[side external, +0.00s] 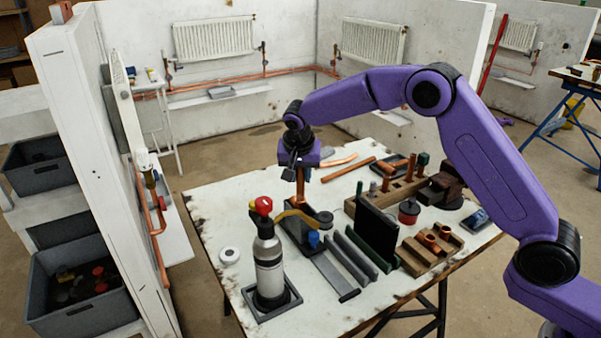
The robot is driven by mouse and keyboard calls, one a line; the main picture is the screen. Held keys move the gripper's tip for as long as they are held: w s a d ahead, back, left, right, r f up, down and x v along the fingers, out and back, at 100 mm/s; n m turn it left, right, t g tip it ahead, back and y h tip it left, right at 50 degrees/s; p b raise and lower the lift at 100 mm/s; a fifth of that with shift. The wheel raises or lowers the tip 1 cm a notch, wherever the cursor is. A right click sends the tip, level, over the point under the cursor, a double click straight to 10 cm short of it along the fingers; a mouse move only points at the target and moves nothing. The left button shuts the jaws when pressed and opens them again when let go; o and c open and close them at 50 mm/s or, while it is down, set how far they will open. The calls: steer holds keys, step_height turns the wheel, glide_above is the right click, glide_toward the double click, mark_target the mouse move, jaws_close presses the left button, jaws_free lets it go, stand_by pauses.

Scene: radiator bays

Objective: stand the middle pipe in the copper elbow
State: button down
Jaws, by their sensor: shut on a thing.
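My gripper (300,166) is shut on an upright copper pipe (300,188), above the left part of the table. The pipe's lower end is close to a dark holder (299,236) with an orange-yellow curved piece in front; I cannot tell whether it touches anything there. Two copper pipes, a nearer one (387,183) and a farther one (411,166), stand in a wooden rack. Short copper fittings (429,239) sit in a grooved wooden block at the front right; which of them is the copper elbow is too small to tell.
A torch bottle (268,262) with a red top stands at the front left, beside several grey strips (351,258) and a dark upright panel (377,228). A loose copper pipe (347,169) lies behind. A vice (447,186) is at the right. The left back table (235,195) is clear.

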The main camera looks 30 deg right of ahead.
steer(key=shift+f, duration=0.7)
steer(key=c, duration=0.8)
jaws_free()
steer(key=shift+r, duration=3.45)
